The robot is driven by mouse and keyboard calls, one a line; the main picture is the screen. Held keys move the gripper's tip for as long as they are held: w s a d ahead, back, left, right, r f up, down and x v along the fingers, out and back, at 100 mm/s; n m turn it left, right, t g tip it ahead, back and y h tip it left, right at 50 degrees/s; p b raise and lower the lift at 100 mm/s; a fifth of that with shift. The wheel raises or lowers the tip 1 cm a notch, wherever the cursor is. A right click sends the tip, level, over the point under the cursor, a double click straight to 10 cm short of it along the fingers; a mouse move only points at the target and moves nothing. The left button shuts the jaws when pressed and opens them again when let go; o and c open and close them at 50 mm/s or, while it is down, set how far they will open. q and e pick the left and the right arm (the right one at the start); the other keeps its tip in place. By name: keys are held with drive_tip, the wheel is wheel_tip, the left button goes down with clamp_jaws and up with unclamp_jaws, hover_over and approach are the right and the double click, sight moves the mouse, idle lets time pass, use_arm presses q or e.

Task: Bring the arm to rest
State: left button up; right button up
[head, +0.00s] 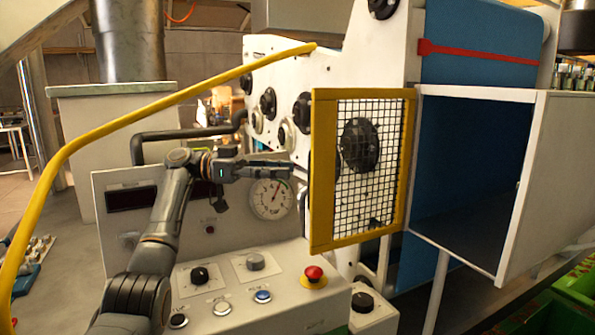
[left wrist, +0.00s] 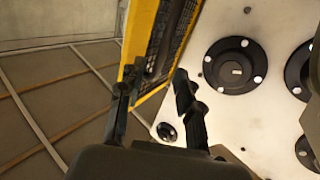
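My left arm comes in from the left in the head view, and its gripper (head: 294,168) points right in front of the dial gauge on the press. The fingertips are close to the left edge of the yellow-framed mesh guard (head: 320,180); I cannot tell whether they touch it. In the left wrist view the two fingers (left wrist: 156,72) stand apart, so the gripper is open. The guard's yellow edge (left wrist: 139,45) shows beyond and between them, with no thing clearly clamped. My right gripper is not in view.
The control panel with a red emergency button (head: 314,273) lies below my arm. A yellow rail (head: 150,112) curves above and left of it. A white-edged open box (head: 540,170) stands right of the guard. Black round knobs (left wrist: 235,65) cover the white press wall.

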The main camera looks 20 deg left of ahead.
use_arm(q)
drive_tip(key=shift+s+a, duration=0.15)
drive_tip(key=shift+a, duration=0.35)
